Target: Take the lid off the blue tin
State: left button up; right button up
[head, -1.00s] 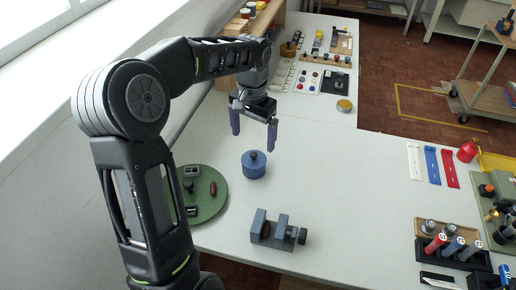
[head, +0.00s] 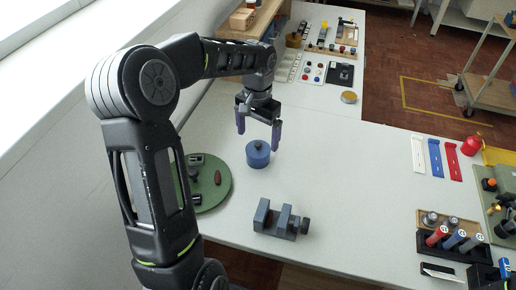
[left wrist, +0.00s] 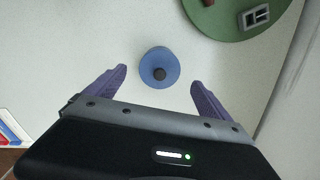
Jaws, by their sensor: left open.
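My left gripper (head: 258,141) is open and empty, with purple fingers. Its fingertips are just above the tin, on either side of it in the head view. In the wrist view the tin lies between and a little beyond the fingertips (left wrist: 158,76).
A green round tray (head: 213,200) with small parts stands left of the tin. A grey vise (head: 281,219) is in front. Pens in a black holder (head: 455,246) and white, blue and red strips (head: 434,157) are at the right. The table's middle is clear.

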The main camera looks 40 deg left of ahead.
aim_at(258, 144)
pick_arm(q)
notch_tip(258, 144, down, 4)
jog(key=shift+w+f+p, duration=0.1)
jog(key=shift+p, duration=0.2)
dwell(0.4)
jog(key=c, duration=1.4)
notch_tip(258, 144, up, 10)
jog(key=shift+r+b, duration=0.1)
jog(key=shift+b, duration=0.4)
